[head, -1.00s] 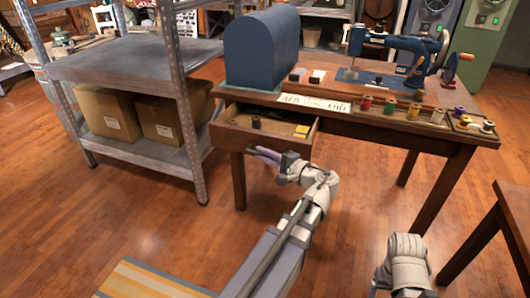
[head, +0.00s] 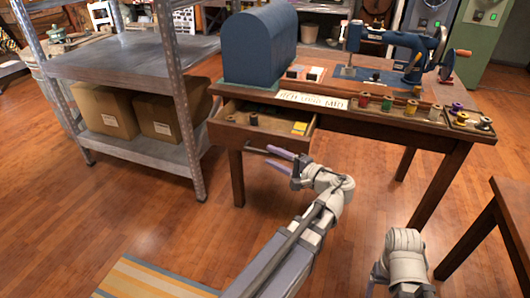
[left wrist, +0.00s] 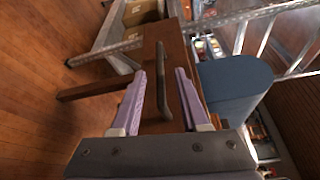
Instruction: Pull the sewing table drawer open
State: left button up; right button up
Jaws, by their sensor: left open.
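The wooden sewing table (head: 400,130) has its drawer (head: 270,136) standing partly open under its left end. Spools and a small yellow item show inside the drawer. A dark bar handle (head: 257,151) runs along the drawer front. In the left wrist view the handle (left wrist: 161,70) appears between the two purple fingers. My left gripper (head: 273,158) is open at the drawer front, its fingers apart from each other; contact with the handle cannot be told. My right arm shows at the lower right, with only a sliver of its purple gripper (head: 372,281), jaws mostly hidden.
A blue domed cover (head: 260,50), a blue sewing machine (head: 395,45) and several thread spools stand on the tabletop. A metal shelf (head: 140,62) with cardboard boxes (head: 105,110) is close at left. Another table (head: 505,225) is at right.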

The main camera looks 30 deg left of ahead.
pick_arm(q)
jog(key=shift+s+d+r, duration=0.1)
jog(key=shift+s+d, duration=0.1)
jog(key=shift+d, duration=1.25)
pick_arm(e)
jog(key=shift+r, duration=0.1)
jog(key=shift+d, duration=0.1)
